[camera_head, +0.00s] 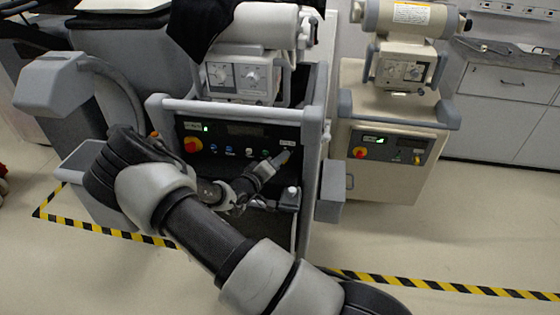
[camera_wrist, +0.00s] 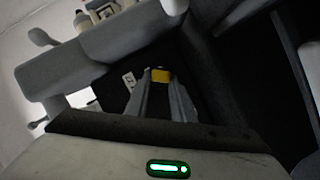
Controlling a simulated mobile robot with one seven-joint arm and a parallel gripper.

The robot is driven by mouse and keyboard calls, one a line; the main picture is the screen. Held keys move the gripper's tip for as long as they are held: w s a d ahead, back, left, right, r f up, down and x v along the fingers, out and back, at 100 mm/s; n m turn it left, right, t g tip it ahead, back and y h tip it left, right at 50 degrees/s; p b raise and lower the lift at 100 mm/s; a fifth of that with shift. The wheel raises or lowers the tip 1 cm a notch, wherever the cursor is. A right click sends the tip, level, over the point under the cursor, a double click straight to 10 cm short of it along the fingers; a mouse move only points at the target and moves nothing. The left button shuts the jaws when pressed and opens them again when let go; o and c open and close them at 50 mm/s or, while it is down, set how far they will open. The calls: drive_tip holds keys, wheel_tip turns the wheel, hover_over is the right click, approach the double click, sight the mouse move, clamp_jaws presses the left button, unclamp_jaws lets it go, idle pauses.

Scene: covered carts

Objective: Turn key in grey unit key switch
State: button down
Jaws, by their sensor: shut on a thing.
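The grey unit (camera_head: 240,104) stands in the middle of the head view, with a dark control panel (camera_head: 246,130) under its pale front rail. My gripper (camera_head: 282,158) reaches to the right end of this panel, just below a small white label, where it hides the key switch. In the wrist view my gripper (camera_wrist: 158,86) is shut on a small yellow piece (camera_wrist: 160,76), apparently the key. Most of the key is hidden between the fingers, so its angle cannot be told.
A small box (camera_head: 290,197) sits below my gripper. A beige unit (camera_head: 385,182) with a similar panel stands to the right. Striped floor tape (camera_head: 450,287) runs in front.

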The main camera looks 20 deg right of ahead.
drive_tip(key=shift+n, duration=0.5)
drive_tip(key=shift+f, duration=0.1)
drive_tip(key=shift+f+n+h+b, duration=0.15)
drive_tip(key=shift+n+h+b, duration=0.15)
drive_tip(key=shift+b, duration=0.15)
drive_tip(key=shift+f+n+h+b, duration=0.1)
drive_tip(key=shift+n+h+b, duration=0.2)
drive_tip(key=shift+n+b, duration=0.3)
drive_tip(key=shift+r, duration=0.2)
drive_tip(key=shift+f+n, duration=0.2)
drive_tip(key=shift+n, duration=0.1)
